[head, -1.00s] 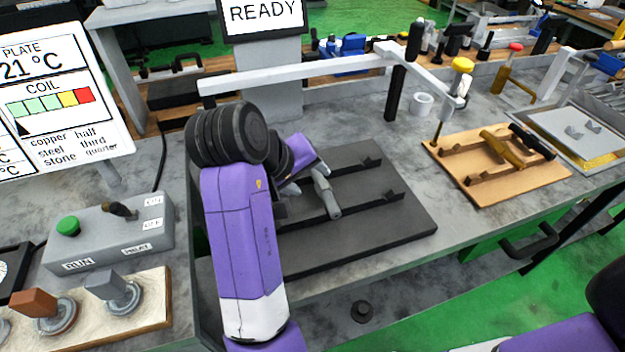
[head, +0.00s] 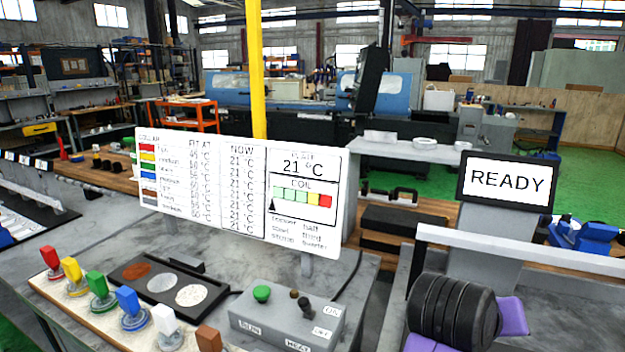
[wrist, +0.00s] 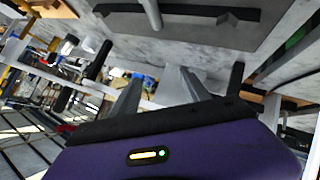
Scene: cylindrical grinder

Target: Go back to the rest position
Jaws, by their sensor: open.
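My gripper (wrist: 160,90) shows in the wrist view with its two grey fingers apart and nothing between them. In the head view only a black joint and purple links of my arm show at the lower right; the gripper itself is out of that view.
A sign board (head: 230,185), a READY screen (head: 507,180) and a control box (head: 285,318) stand on the bench. Several coloured-handled pieces (head: 98,285) line a pale board at lower left. A white rail (head: 520,250) runs behind my arm.

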